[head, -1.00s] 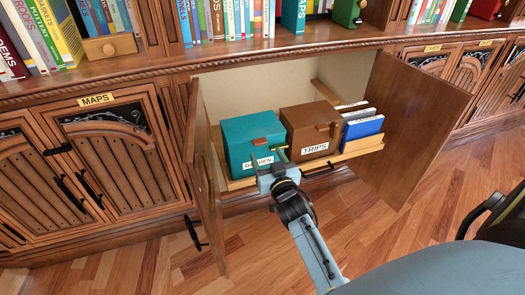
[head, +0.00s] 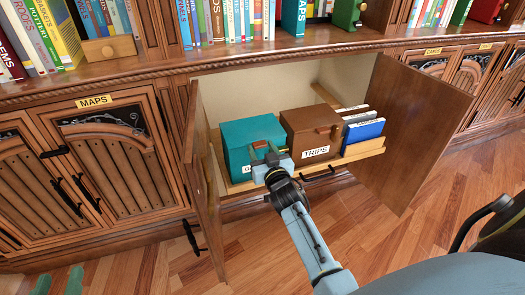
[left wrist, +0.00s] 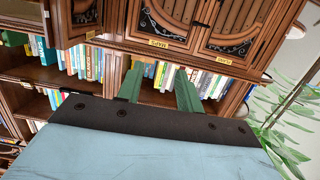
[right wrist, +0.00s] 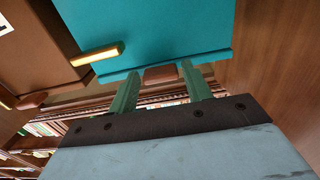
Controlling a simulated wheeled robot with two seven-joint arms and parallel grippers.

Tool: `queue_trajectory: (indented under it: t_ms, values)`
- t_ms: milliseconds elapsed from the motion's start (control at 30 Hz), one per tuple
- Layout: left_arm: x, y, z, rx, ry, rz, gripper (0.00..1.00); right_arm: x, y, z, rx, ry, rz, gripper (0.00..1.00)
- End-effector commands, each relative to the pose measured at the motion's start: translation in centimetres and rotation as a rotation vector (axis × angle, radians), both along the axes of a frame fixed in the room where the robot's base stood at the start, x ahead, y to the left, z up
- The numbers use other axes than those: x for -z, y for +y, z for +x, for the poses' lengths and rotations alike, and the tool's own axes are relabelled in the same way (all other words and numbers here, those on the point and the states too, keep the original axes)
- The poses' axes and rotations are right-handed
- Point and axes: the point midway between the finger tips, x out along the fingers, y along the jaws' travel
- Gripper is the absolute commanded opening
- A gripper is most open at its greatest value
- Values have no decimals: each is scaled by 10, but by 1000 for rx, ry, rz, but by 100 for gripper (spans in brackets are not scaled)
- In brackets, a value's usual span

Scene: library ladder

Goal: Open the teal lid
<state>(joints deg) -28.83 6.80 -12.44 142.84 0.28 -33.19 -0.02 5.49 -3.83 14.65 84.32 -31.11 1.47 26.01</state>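The teal box (head: 236,138) stands in the open cabinet with its teal lid (head: 250,128) down. A small brown tab (right wrist: 160,73) sits at the front edge of the lid, which also shows in the right wrist view (right wrist: 178,61). My right gripper (head: 266,149) is at the front of the teal box. In the right wrist view its green fingers (right wrist: 160,82) are open, one to each side of the tab, with gaps visible. The arm hides most of the box's label. My left gripper (head: 58,281) is open and empty at the bottom left, far from the box.
A brown box (head: 306,128) labelled TRIPS stands right beside the teal box. Blue and white books (head: 364,132) are further right. All sit on a wooden pull-out tray (head: 362,151). Open cabinet doors stand at the left (head: 203,170) and right (head: 412,125). Shelves of books are above.

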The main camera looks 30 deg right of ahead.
Motion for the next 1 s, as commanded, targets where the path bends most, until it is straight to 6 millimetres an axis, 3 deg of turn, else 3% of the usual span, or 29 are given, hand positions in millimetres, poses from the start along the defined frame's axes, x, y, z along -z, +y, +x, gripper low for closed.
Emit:
queue_trajectory:
  t_ms: [33, 367, 633, 867, 1000]
  values:
    - [0, 0, 0, 0, 0, 0, 36, 0, 0, 0, 0, 0, 0, 42]
    - [0, 0, 0, -1, 1, 0, 36, 0, 0, 0, 0, 0, 0, 0]
    - [7, 2, -2, -3, 48, 13, 36, -1, 0, -1, 0, 5, 1, 0]
    - [39, 13, -17, -21, 260, 72, 36, -6, -1, -1, 1, 23, 6, 0]
    - [67, 26, -39, -38, 467, 126, 36, -9, -2, -1, 3, 43, 11, 0]
